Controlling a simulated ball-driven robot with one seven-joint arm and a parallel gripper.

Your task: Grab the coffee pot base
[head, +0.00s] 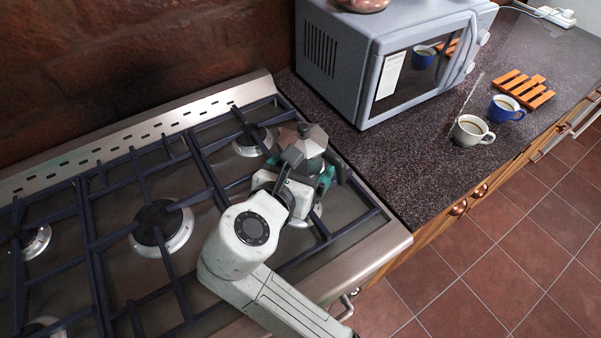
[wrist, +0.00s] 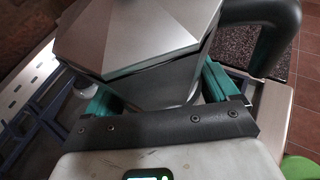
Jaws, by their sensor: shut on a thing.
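The coffee pot (head: 308,140) stands on the right part of the stove, with a faceted silver top and a dark handle at its right. It looks upright. Its lower part, the base, is mostly hidden behind my gripper and arm in the head view. My gripper (head: 300,180) is at the pot's near side, with green fingers on either side of the pot. In the wrist view the pot (wrist: 145,40) fills the upper middle, and the fingers of my gripper (wrist: 165,95) are shut on its body just below the silver top.
The stove's dark grates (head: 85,215) and burners spread to the left. A grey microwave (head: 345,60) stands on the dark counter behind the pot at the right. A white cup (head: 471,131), a blue cup (head: 505,109) and an orange wooden trivet (head: 525,88) are farther right.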

